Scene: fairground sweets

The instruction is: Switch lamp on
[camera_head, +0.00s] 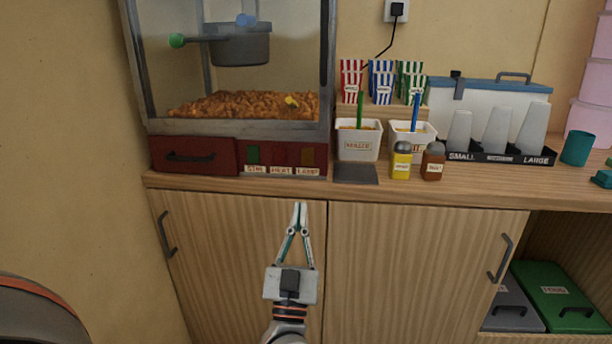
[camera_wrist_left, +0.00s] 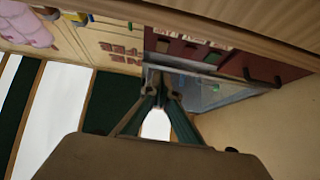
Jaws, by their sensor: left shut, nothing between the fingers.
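The popcorn machine (camera_head: 236,75) stands on the counter at the upper left. Its dark red base has a panel with a green, a red and an orange-brown switch, labelled STIR, HEAT and LAMP. The LAMP switch (camera_head: 307,156) is the rightmost; whether it is on cannot be told. My left gripper (camera_head: 300,206) is shut and empty, in front of the cupboard, below the LAMP label (camera_head: 308,171) and apart from the panel. In the left wrist view, its fingertips (camera_wrist_left: 163,84) show with the machine upside down beyond them. My right gripper is not in view.
A red drawer (camera_head: 193,156) is left of the switches. A dark plate (camera_head: 355,173), white tubs (camera_head: 358,143) and shakers (camera_head: 401,162) stand to the right. The counter edge (camera_head: 240,184) juts above the cupboard doors (camera_head: 400,260). Free space surrounds my left gripper.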

